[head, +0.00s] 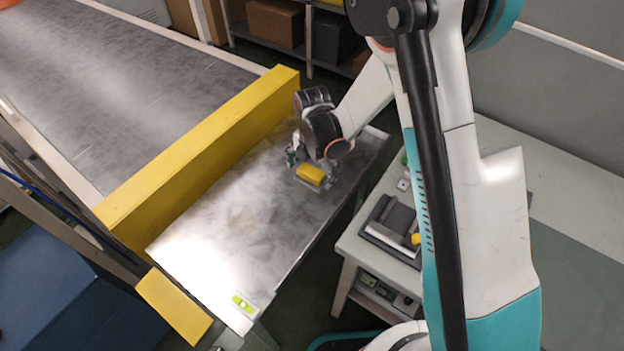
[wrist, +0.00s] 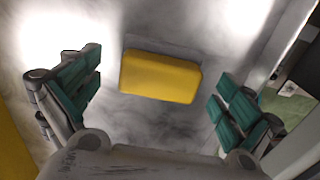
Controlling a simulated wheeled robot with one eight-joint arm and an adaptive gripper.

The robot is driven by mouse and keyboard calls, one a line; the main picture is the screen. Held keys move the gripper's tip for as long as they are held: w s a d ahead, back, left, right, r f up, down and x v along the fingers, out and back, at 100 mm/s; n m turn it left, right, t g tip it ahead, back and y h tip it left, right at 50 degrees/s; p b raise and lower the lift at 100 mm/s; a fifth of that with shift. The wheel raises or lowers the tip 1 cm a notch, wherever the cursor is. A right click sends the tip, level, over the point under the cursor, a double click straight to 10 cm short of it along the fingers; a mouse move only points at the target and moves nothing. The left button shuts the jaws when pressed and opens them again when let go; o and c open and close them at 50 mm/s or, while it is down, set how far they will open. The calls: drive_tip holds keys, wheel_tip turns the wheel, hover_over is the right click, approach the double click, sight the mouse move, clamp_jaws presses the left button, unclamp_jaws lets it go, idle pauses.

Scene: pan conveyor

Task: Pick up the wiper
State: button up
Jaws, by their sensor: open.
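The wiper shows as a yellow block (head: 311,175) with a grey edge along one side, lying on the metal tray surface (head: 215,240). In the wrist view the yellow block (wrist: 160,76) lies between the two teal-padded fingers, with a gap on each side. My gripper (wrist: 155,95) is open and empty, and its fingers do not touch the block. In the head view my gripper (head: 305,160) is just above the block and partly hides the area around it.
A yellow barrier (head: 200,155) runs along the tray's left side, with the conveyor (head: 100,85) beyond it. A side table (head: 395,240) with a dark holder (head: 392,220) stands to the right, across a gap.

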sight(312, 171)
drive_tip(key=shift+f, duration=0.6)
drive_tip(key=shift+s+r, duration=0.1)
drive_tip(key=c, duration=1.4)
drive_tip(key=shift+r, duration=0.4)
drive_tip(key=shift+c, duration=1.4)
wheel_tip(312, 171, up, 19)
drive_tip(key=p, duration=0.6)
drive_tip(key=shift+p, duration=0.3)
